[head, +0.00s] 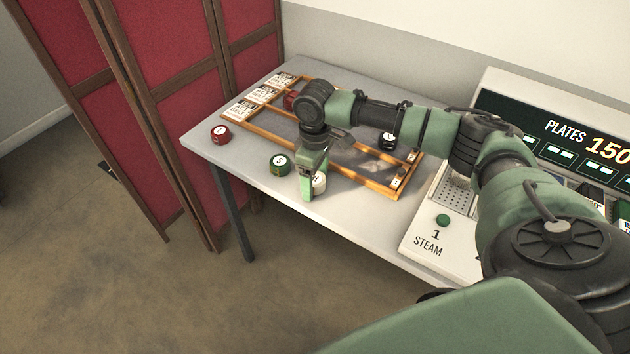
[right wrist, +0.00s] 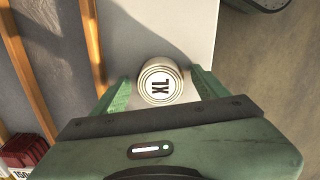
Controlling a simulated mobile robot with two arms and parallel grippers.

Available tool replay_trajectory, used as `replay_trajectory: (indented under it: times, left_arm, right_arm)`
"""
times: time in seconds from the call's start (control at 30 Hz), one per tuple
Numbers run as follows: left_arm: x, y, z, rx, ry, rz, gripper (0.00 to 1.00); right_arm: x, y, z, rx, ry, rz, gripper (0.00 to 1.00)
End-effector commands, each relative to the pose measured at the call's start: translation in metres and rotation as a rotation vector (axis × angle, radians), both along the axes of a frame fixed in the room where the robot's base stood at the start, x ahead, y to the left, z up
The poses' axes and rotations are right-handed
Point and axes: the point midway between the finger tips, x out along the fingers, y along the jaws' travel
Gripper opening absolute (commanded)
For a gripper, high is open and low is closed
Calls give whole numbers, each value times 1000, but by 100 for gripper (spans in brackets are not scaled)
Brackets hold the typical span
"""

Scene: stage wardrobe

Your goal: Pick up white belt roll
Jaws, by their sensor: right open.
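The white belt roll (head: 320,183) stands on the grey table near its front edge, partly hidden by my gripper in the head view. In the right wrist view the white belt roll (right wrist: 160,82) shows its round top marked "XL". My right gripper (head: 308,190) is open, pointing down at the roll. In the right wrist view its green fingers (right wrist: 160,90) are on either side of the roll, with a gap at least on the right side. My left gripper is not in view.
A green roll (head: 278,163) and a red roll (head: 221,134) stand left on the table (head: 202,139). A wooden divided frame (head: 372,187) lies behind the white roll. A steam panel (head: 432,225) stands right. A red folding screen (head: 180,95) is at left.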

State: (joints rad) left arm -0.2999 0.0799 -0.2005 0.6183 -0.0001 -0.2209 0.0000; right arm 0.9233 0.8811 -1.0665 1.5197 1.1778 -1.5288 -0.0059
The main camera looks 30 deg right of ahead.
Motion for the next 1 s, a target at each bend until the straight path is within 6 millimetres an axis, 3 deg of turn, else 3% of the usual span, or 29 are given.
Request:
replay_trajectory:
  times: [0.13,0.17,0.4,0.77,1.0]
  left_arm:
    - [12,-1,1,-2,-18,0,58]
    - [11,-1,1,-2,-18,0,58]
    - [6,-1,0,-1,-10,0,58]
    - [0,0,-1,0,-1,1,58]
    - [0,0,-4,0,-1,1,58]
  right_arm:
    - [0,0,0,0,0,0,74]
    - [0,0,0,0,0,0,68]
    - [0,0,0,0,0,0,4]
    - [0,0,6,0,-1,0,4]
    - [2,1,40,1,-5,0,4]
